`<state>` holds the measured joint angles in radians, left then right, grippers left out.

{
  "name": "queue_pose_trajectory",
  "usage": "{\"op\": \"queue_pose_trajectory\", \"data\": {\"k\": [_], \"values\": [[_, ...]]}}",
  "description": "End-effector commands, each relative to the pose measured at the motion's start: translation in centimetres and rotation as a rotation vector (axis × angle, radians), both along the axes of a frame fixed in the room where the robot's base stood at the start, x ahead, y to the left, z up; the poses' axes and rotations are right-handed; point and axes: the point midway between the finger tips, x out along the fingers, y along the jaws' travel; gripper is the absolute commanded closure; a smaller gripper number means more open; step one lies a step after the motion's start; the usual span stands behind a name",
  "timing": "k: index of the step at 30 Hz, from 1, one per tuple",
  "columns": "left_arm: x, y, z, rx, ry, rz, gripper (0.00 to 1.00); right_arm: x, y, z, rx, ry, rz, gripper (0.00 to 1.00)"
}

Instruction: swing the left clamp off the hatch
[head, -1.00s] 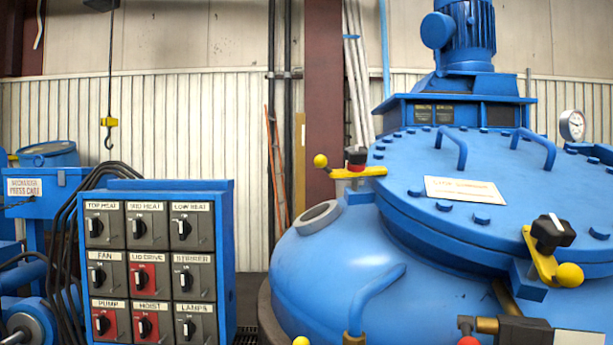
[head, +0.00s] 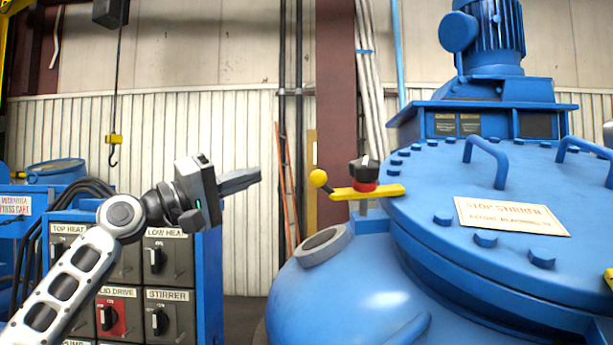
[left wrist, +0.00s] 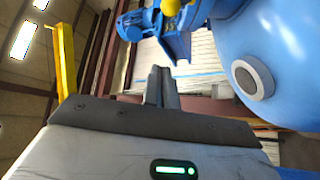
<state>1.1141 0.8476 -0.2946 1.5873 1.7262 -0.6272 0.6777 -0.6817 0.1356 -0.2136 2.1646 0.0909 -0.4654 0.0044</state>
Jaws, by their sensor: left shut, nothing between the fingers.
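The left clamp (head: 365,191) is a yellow bar with a yellow ball at its left end and a black knob with a red ring on top. Its right end lies over the rim of the blue hatch (head: 430,190). My left gripper (head: 257,175) is shut and empty, left of the clamp's ball with a clear gap, and points right toward it. In the left wrist view the shut fingers (left wrist: 160,85) point up the picture, and part of a yellow ball (left wrist: 171,7) shows at the top edge. My right gripper is not in view.
A round port (head: 323,246) sits on the blue vessel below the clamp. The switch cabinet (head: 210,280) stands behind my left arm. Two handles (head: 487,162) and a sign (head: 512,216) are on the hatch. A hook (head: 113,150) hangs at the left.

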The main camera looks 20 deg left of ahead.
Motion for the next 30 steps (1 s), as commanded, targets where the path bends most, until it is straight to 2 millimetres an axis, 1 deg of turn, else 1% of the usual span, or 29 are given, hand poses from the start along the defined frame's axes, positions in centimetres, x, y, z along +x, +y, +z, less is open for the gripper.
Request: {"op": "queue_pose_trajectory", "data": {"k": [6, 11, 15, 18, 25, 26, 27, 30], "values": [[0.1, -0.1, 0.0, 0.002, 0.0, 0.0, 1.0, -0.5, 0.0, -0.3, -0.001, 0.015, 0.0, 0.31], [1.2, -1.1, 0.7, 0.0, -0.001, -0.003, 1.0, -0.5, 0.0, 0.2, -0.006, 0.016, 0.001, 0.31], [3.1, -2.7, 1.7, 0.001, 0.0, -0.003, 1.0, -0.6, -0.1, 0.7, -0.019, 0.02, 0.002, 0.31], [4.6, -3.9, 2.2, 0.001, 0.001, -0.003, 1.0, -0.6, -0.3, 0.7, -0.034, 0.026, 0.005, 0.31], [7.4, -6.2, 3.3, 0.002, 0.0, -0.002, 1.0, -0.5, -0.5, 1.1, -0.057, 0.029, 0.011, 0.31], [7.6, -6.4, 3.3, 0.004, 0.0, 0.0, 1.0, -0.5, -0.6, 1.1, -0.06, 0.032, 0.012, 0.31], [7.0, -6.5, 2.6, 0.008, 0.0, 0.003, 1.0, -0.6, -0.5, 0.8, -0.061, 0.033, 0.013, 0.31], [6.2, -7.1, 1.9, 0.009, 0.0, 0.002, 1.0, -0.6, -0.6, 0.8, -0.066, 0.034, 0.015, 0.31]]}}
